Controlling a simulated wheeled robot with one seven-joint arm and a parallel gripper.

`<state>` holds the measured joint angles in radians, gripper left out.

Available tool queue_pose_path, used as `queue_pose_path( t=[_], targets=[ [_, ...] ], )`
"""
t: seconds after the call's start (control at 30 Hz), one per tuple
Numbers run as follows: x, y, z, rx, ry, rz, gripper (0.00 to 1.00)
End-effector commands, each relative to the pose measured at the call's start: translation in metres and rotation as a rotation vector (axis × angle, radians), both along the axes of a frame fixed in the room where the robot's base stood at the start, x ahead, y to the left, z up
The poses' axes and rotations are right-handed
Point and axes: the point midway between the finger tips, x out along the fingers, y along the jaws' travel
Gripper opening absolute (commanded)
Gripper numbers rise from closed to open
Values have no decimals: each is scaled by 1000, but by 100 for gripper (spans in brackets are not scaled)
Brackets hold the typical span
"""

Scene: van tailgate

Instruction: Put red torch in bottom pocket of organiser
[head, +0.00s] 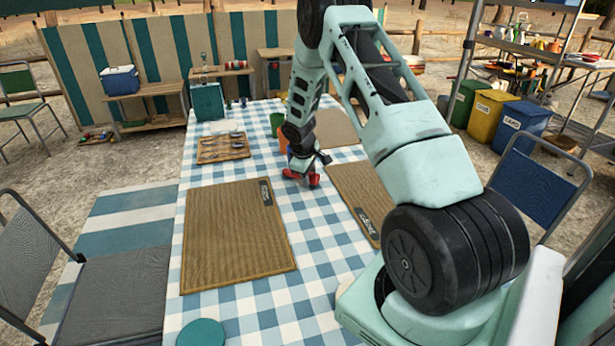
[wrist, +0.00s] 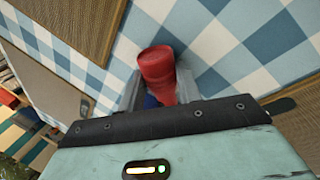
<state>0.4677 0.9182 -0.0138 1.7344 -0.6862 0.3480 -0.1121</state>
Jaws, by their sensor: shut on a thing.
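A red cylindrical object (wrist: 157,72), which looks like the red torch, is between the fingers of my gripper (wrist: 160,90) in the wrist view. In the head view my gripper (head: 303,171) is low over the checked table, and red parts of the torch (head: 290,174) show at its tip. The gripper is shut on the torch. I cannot tell whether the torch touches the cloth. A small blue patch shows beside it in the wrist view, partly hidden. I cannot make out an organiser with pockets in either view.
Brown mats (head: 235,235) with dark tags lie on the checked cloth (head: 310,300). A brown tray (head: 202,158) with cutlery lies left of my gripper. Green (head: 277,120) and orange cups stand just behind it. A teal round item (head: 202,333) is at the front.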

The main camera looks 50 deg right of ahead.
Motion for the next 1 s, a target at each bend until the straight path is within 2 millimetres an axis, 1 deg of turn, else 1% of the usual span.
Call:
queue_pose_path(
  t=[0.17, 0.27, 0.7, 0.83, 1.0],
  targets=[
    [1, -1, 22, -1, -4, -1, 1],
    [1, -1, 40, -2, -5, -1, 1],
    [1, -1, 133, -2, -5, -2, 1],
    [1, -1, 155, -1, -4, -1, 1],
    [1, -1, 171, -1, -3, 0, 1]
  ],
)
